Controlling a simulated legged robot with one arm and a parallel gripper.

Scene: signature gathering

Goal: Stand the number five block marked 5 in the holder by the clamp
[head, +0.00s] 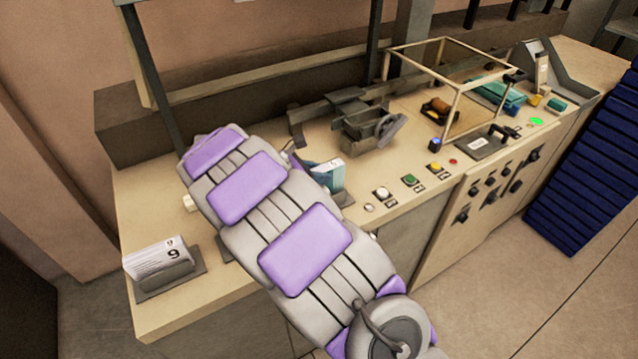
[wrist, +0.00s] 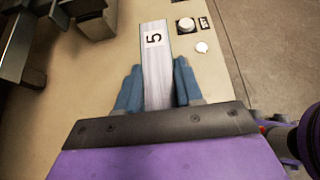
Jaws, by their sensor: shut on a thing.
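The number five block (wrist: 155,60) is white with a black 5 on its end, and it sits between the blue fingers of my gripper (wrist: 157,88) in the wrist view. The gripper is shut on it. In the head view the block (head: 332,168) shows as a pale top just past my arm, with blue below it. I cannot tell whether the block rests in the holder. The dark clamp (head: 365,125) with a handwheel stands behind, and at upper left in the wrist view (wrist: 95,22).
A white button (head: 382,193), a green button (head: 410,180) and a yellow button (head: 435,167) line the front edge. A framed box (head: 448,118) stands right of the clamp.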

